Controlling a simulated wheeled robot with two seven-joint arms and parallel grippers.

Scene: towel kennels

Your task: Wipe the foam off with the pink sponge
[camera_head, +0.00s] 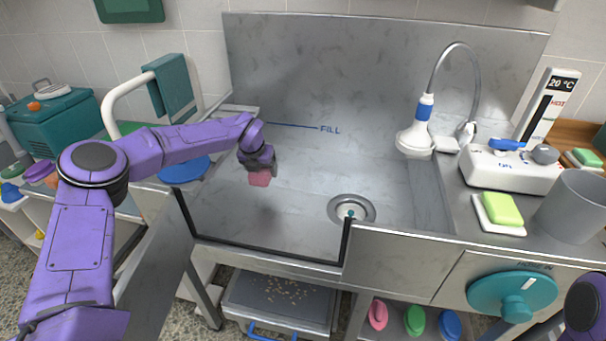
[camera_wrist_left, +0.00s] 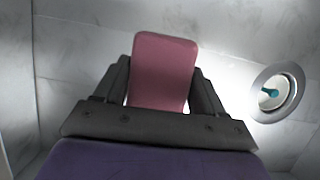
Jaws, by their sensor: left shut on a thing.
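My left gripper (camera_head: 260,165) is shut on the pink sponge (camera_head: 260,178) and holds it inside the steel tub, over the left part. In the left wrist view the sponge (camera_wrist_left: 164,72) stands out between the two dark fingers of my left gripper (camera_wrist_left: 163,92). I cannot tell whether the sponge touches the tub surface. The steel tub (camera_head: 320,90) has a blue FILL line on its back wall, and I see no clear foam on its grey, mottled surfaces. My right gripper is not in view; only a purple piece of my right arm shows at the lower right edge.
A drain (camera_head: 351,210) lies right of the sponge. A green soap (camera_head: 503,208) and a grey cup (camera_head: 575,205) stand on the right ledge. A black-edged opening is at the tub's front. The tub floor is clear.

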